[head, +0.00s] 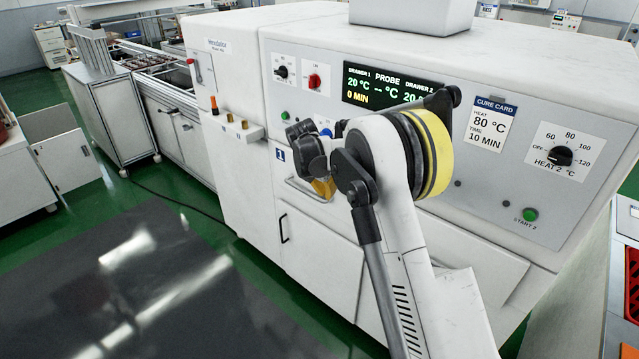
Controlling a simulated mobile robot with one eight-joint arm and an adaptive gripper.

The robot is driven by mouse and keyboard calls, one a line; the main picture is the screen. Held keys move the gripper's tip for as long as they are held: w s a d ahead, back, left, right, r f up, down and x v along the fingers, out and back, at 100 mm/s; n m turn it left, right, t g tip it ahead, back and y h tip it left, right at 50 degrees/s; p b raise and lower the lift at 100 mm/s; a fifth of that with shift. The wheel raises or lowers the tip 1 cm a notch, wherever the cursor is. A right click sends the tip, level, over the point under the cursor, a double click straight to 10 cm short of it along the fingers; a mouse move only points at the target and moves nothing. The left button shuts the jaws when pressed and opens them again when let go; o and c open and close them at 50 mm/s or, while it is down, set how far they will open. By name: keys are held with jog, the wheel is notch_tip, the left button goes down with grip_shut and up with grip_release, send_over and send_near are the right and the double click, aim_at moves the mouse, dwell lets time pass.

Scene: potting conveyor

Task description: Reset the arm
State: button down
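My arm reaches up from the lower right in the head view and bends at a joint with a yellow band. My gripper (308,150) is dark and points away from me at the front of a white oven-like machine (330,265), near the drawer marked 1. My own arm partly hides it, and its fingers are too small and overlapped to tell open from shut. Whether it touches the machine I cannot tell. A yellow-orange piece (323,187) shows just below it; I cannot tell what it belongs to.
A display (372,86) reads 20 °C and 0 MIN for drawer 1. A cure card (490,122) says 80 °C, 10 MIN. A heat 2 knob (560,156) and green start button (530,214) sit at right. A conveyor (150,65) stands back left. Floor at lower left is clear.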

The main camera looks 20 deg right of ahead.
jog(key=s+a+r+m+t+y, duration=0.2)
jog(key=s+r+m, duration=1)
jog(key=s+r, duration=0.7)
jog(key=s+a+f+m+t, duration=0.1)
jog(key=s+f+m, duration=0.1)
jog(key=s+m, duration=0.4)
jog(key=s+a+f+m+t+y, duration=0.1)
jog(key=s+m, duration=0.5)
jog(key=s, duration=0.9)
jog(key=shift+s+a+f+m+t+y, duration=0.3)
jog(key=shift+s+f+m+t, duration=0.1)
jog(key=shift+f, duration=0.15)
